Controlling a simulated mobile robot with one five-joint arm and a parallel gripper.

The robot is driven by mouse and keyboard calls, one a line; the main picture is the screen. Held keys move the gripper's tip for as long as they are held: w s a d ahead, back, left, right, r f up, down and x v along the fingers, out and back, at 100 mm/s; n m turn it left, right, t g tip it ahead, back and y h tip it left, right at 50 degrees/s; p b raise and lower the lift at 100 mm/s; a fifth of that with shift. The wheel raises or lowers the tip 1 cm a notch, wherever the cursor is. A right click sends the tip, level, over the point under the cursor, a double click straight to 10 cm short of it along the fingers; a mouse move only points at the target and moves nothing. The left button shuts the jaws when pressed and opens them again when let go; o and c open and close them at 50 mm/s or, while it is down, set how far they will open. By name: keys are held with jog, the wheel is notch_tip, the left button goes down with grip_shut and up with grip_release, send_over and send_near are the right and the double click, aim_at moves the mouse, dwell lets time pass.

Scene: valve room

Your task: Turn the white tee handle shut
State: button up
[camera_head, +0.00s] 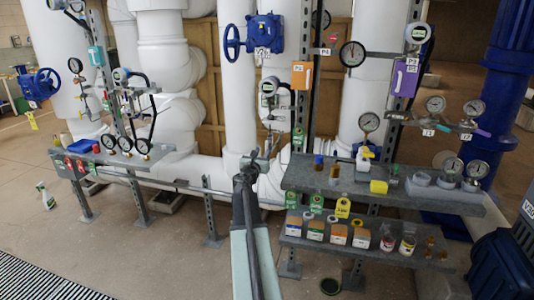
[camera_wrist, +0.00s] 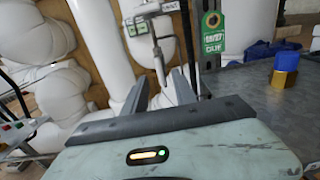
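Nothing is held. In the head view my gripper (camera_head: 250,163) is at the end of my outstretched arm, in front of the white pipes. The handle is too small there to make out clearly.
A grey shelf (camera_head: 400,190) with bottles, boxes and gauges stands close on the right. In the wrist view a green tag (camera_wrist: 212,35) hangs right of the handle, and a blue-capped bottle (camera_wrist: 286,68) stands on the shelf. A gauge bench (camera_head: 110,157) is at left.

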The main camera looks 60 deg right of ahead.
aim_at(266, 146)
jog(key=x, duration=0.7)
jog(key=shift+w+d, duration=0.2)
jog(key=shift+d, duration=0.15)
jog(key=shift+c, duration=0.3)
grip_shut()
